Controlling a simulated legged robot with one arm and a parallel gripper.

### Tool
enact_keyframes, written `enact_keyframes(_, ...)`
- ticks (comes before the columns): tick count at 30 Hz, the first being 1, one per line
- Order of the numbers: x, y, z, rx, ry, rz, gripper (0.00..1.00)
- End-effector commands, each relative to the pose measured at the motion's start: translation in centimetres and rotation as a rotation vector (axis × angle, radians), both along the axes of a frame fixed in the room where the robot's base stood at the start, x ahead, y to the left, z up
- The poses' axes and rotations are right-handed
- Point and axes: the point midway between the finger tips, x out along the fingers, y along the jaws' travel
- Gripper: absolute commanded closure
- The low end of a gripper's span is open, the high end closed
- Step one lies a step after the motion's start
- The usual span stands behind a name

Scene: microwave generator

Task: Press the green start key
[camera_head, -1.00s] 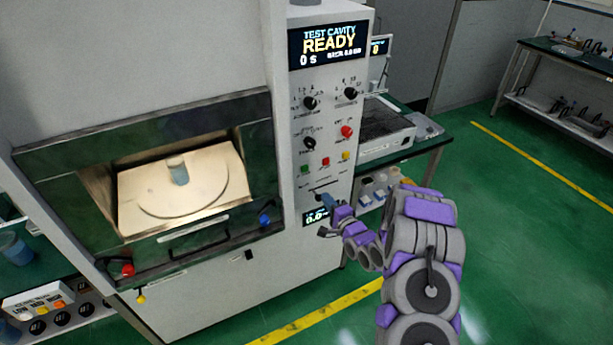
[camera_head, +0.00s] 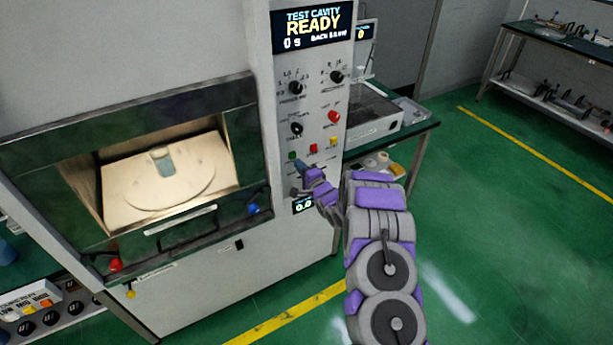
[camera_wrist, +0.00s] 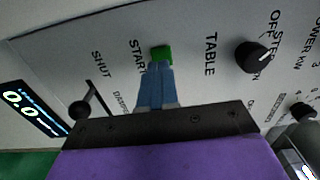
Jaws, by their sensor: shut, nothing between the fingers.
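The green start key (camera_head: 292,156) is on the microwave generator's control panel (camera_head: 318,105), left of a red key (camera_head: 313,148) and a yellow key (camera_head: 333,141). In the wrist view the green start key (camera_wrist: 161,53) shows beside the word START. My gripper (camera_head: 299,165) is shut and empty, with its blue fingertips (camera_wrist: 158,70) right at the key. The fingertips overlap the key's near edge in the wrist view; I cannot tell if they touch it. The display (camera_head: 313,27) reads TEST CAVITY READY and 0 s.
Dark knobs (camera_head: 296,130) and a red round button (camera_head: 334,117) are higher on the panel. In the wrist view a black lever (camera_wrist: 84,108) marked SHUT and a TABLE knob (camera_wrist: 253,57) flank the key. The lit cavity holds a beaker (camera_head: 162,158).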

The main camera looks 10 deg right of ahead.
Motion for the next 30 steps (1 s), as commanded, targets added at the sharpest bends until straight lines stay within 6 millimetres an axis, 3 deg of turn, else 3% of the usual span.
enact_keyframes(9, 2.4, 0.8, 0.0, 0.000, -0.001, 0.000, 1.00)
enact_keyframes(23, 2.7, 0.9, 0.1, -0.001, -0.001, 0.000, 1.00)
enact_keyframes(30, 4.1, 1.4, 0.1, 0.000, -0.001, 0.002, 1.00)
